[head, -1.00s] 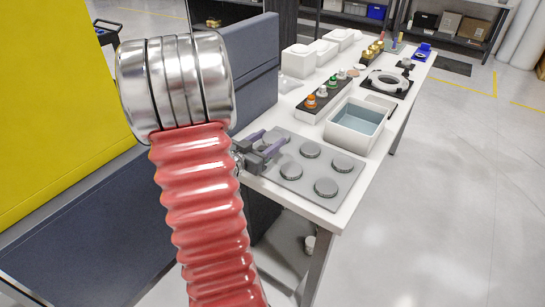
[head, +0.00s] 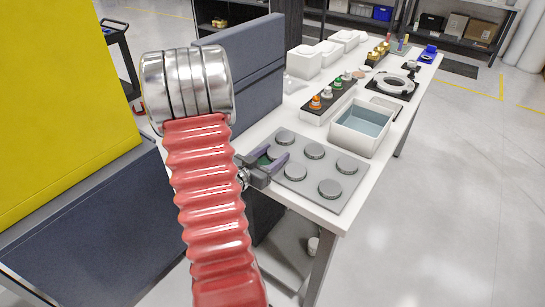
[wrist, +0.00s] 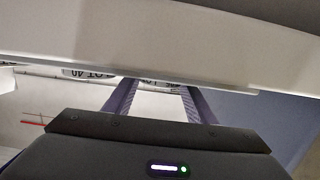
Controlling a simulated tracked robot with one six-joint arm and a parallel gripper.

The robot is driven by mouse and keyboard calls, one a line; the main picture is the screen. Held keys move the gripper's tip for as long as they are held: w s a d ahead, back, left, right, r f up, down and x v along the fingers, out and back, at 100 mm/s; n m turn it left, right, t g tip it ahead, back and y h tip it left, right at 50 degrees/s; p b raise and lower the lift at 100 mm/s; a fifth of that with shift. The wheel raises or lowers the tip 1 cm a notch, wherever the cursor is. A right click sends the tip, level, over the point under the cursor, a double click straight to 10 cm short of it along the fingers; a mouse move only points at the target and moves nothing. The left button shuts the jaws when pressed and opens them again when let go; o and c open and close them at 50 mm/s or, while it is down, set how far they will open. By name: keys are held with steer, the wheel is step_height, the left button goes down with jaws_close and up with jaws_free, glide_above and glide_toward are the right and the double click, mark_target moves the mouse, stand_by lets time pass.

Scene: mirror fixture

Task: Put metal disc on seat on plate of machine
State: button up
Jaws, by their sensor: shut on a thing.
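A grey tray (head: 307,200) lies on the near end of the white table with several round metal discs (head: 314,151) in two rows. My gripper (head: 280,158) is low over the tray's left corner, with its purple-grey fingers around a small round thing that appears to be a metal disc, mostly hidden. A dark green patch shows between the fingers. In the wrist view, both fingers (wrist: 158,92) reach up to a large pale edge that hides most of what they hold. A white ring on a dark base (head: 392,82) stands farther back; I cannot tell whether it is the machine plate's seat.
A white open bin (head: 362,128) stands just behind the tray. A dark rack with coloured knobs (head: 327,102) is beside it. White boxes (head: 303,62) and a blue-grey panel (head: 240,75) line the table's left side. Open floor (head: 460,190) lies to the right.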

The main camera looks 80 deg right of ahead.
steer(key=shift+f, duration=0.2)
steer(key=o, duration=0.9)
steer(key=shift+f, duration=0.15)
steer(key=v, duration=1.2)
stand_by(0.5)
